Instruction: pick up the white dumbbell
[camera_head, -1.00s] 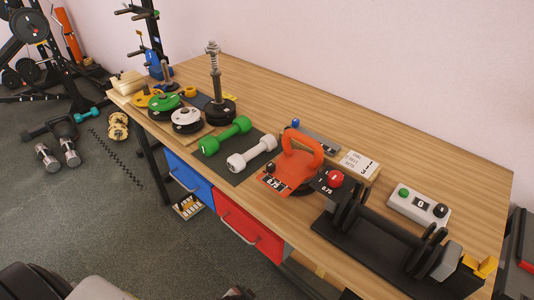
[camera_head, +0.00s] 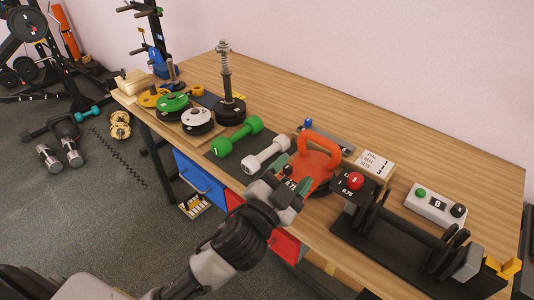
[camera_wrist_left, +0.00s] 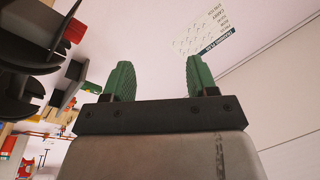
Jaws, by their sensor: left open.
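The white dumbbell (camera_head: 267,154) lies on a dark mat on the wooden table in the head view, right of a green dumbbell (camera_head: 238,136). My left gripper (camera_head: 285,178) is at the table's front edge, just in front of the white dumbbell and the orange kettlebell (camera_head: 318,160), hiding part of the kettlebell. It is open and empty. The left wrist view shows its two green fingers (camera_wrist_left: 158,80) spread apart, with no dumbbell between them. My right gripper is not in view.
A black rack with a red knob (camera_head: 355,181) stands to the right. A white box with a green button (camera_head: 436,205) is behind it. Weight plates and a spring post (camera_head: 226,75) stand at the left. The table's back strip (camera_head: 380,120) is clear.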

